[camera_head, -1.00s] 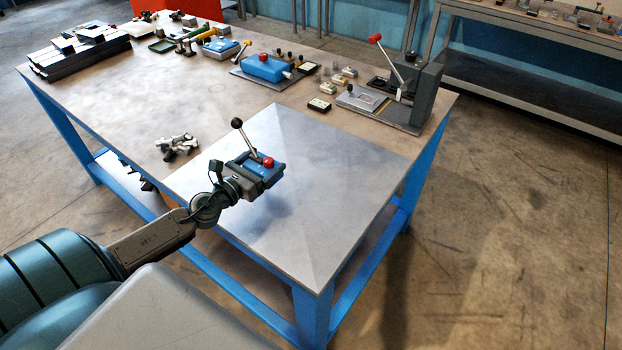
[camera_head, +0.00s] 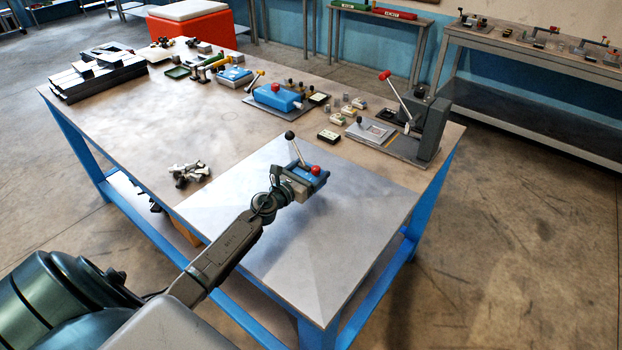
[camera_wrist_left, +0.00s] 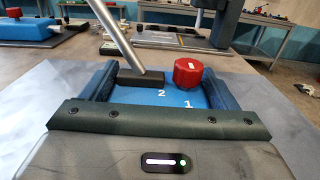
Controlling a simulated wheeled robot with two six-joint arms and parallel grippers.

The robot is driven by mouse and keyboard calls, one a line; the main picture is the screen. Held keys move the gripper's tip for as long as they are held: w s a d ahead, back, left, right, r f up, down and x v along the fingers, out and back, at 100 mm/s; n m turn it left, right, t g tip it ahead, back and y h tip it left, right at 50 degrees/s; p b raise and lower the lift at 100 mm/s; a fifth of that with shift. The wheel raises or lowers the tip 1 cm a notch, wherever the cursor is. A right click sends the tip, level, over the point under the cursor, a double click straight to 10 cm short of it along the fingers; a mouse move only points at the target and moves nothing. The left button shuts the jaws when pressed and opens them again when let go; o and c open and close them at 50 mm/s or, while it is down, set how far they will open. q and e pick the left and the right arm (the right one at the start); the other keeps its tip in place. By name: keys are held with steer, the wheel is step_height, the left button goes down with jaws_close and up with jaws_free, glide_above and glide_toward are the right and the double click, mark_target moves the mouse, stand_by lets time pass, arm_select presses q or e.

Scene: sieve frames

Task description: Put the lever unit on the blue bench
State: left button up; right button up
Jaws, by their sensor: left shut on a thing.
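The lever unit (camera_head: 308,176) is a small blue box with a red knob and a silver lever with a dark ball top. My left gripper (camera_head: 301,184) is shut on it and holds it over the light plate on the blue bench (camera_head: 350,217). In the left wrist view the lever unit (camera_wrist_left: 180,97) sits between the dark fingers (camera_wrist_left: 160,95), with "2" and "1" marked on its top. Its underside is hidden, so I cannot tell whether it touches the plate. My right gripper is not in view.
A grey press-like unit (camera_head: 432,128) with a red-tipped lever stands at the bench's right end. A blue box unit (camera_head: 275,97) and small parts are at the back. Silver parts (camera_head: 188,172) lie left of the plate. The plate's front is clear.

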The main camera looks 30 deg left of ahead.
mark_target(311, 178)
arm_select(q)
steer(key=f+b, duration=0.2)
steer(key=shift+w+d+f, duration=0.2)
steer(key=shift+w+f, duration=0.15)
steer(key=shift+f+b, duration=0.3)
steer(key=shift+b, duration=0.15)
steer(key=shift+a, duration=0.1)
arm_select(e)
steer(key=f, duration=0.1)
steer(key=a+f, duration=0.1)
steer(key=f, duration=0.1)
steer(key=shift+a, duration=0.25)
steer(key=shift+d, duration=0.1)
arm_select(q)
steer(key=shift+f, duration=0.1)
steer(key=o, duration=1.3)
steer(key=shift+f, duration=0.1)
steer(key=shift+c, duration=0.2)
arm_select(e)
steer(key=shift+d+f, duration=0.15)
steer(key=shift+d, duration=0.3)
